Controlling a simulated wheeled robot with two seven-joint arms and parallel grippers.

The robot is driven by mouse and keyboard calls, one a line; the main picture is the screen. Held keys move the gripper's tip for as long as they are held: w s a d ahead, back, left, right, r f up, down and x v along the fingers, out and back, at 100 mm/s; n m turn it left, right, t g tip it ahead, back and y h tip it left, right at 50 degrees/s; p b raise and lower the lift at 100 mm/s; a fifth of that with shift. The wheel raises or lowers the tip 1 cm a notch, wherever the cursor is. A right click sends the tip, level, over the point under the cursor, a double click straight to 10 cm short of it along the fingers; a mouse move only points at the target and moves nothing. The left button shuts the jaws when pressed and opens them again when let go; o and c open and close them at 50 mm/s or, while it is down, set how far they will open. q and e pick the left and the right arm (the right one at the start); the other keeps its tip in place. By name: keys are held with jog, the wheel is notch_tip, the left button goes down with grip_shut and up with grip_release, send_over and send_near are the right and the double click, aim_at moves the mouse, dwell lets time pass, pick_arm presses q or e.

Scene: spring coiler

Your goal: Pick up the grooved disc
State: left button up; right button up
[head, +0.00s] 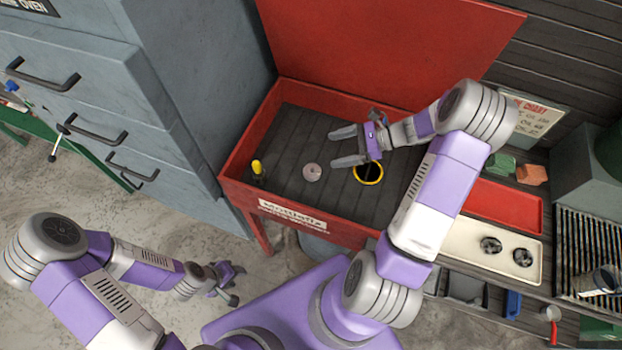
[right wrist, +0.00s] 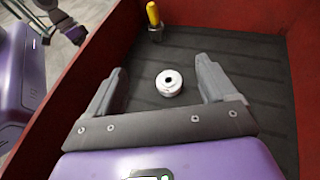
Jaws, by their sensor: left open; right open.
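The grooved disc (head: 312,172) is a small pale round piece with a dark centre hole, lying on the dark ribbed floor of the red bin (head: 235,165). It also shows in the right wrist view (right wrist: 169,83), framed between the fingers. My right gripper (head: 333,147) is open and empty, its fingers pointing left toward the disc from the right, apart from it. The right wrist view shows the same fingers (right wrist: 160,85) spread on both sides of the disc. My left gripper (head: 236,285) is open and empty, low outside the bin over the floor.
A yellow-handled tool (head: 257,168) stands in the bin's left end. A yellow-rimmed round dark opening (head: 368,173) lies below my right gripper. The bin's red walls and raised lid (head: 390,50) surround the disc. A cream tray (head: 470,240) and red tray (head: 507,206) sit to the right.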

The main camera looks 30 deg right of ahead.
jog(key=b, duration=0.7)
send_near(310, 170)
jog(key=shift+s+a+r, duration=0.15)
jog(key=shift+s+a, duration=0.05)
jog(key=shift+a, duration=0.4)
jog(key=b+x, duration=0.2)
jog(key=x, duration=0.5)
jog(key=shift+w+a, duration=0.2)
jog(key=shift+w, duration=0.05)
pick_arm(q)
notch_tip(310, 170, down, 11)
jog(key=shift+f, duration=0.1)
pick_arm(e)
jog(key=c, duration=1.3)
pick_arm(q)
notch_tip(310, 170, up, 4)
jog(key=p, duration=0.3)
jog(key=shift+f+p, duration=0.1)
jog(key=shift+p, duration=0.2)
pick_arm(e)
notch_tip(310, 170, up, 10)
jog(key=shift+r, duration=0.1)
jog(key=shift+c, duration=0.2)
